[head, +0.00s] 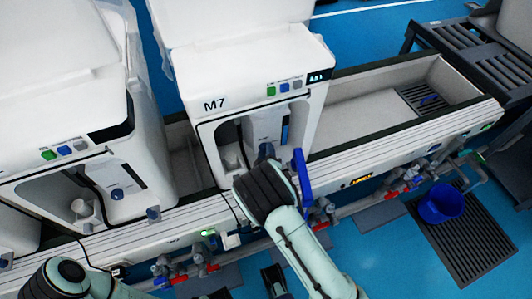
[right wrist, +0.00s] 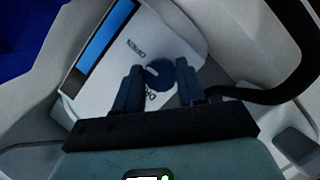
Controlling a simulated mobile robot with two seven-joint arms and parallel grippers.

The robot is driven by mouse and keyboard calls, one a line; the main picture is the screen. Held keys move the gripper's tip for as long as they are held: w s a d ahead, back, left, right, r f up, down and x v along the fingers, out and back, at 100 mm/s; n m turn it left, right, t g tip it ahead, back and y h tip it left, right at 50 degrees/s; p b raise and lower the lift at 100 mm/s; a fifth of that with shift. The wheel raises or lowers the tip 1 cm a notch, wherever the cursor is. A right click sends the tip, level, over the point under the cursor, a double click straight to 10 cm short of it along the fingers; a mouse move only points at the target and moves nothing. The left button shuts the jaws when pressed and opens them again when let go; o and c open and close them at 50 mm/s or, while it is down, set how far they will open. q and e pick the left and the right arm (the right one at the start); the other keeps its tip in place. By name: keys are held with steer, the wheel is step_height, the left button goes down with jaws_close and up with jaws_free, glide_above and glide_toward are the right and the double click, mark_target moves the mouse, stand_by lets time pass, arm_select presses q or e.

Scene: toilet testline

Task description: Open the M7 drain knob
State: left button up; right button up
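The M7 unit (head: 209,105) is the white machine in the middle of the head view. In the right wrist view its drain knob (right wrist: 159,76) is a round dark blue dial with a pale mark, on a white panel with lettering around it. The two fingers of my right gripper (right wrist: 160,90) stand on either side of the knob, very close to it. I cannot tell whether they press on it. In the head view my right wrist hides most of this gripper and the knob. My left gripper (head: 247,287) is low in the head view, its dark fingers apart and empty.
A blue display strip (right wrist: 104,45) lies beside the knob. A black hose (right wrist: 270,98) curves in from the right. Another white unit (head: 95,140) stands left of M7. An open trough (head: 375,115) is to the right. Pipes with red valves and a blue bucket (head: 441,204) are below.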

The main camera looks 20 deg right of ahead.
steer(key=shift+m+y, duration=0.3)
steer(key=shift+m, duration=0.3)
steer(key=o, duration=1.1)
steer(key=p+v, duration=0.1)
steer(key=v, duration=1.2)
steer(key=shift+s+a+r+p, duration=0.15)
steer(key=shift+p, duration=0.25)
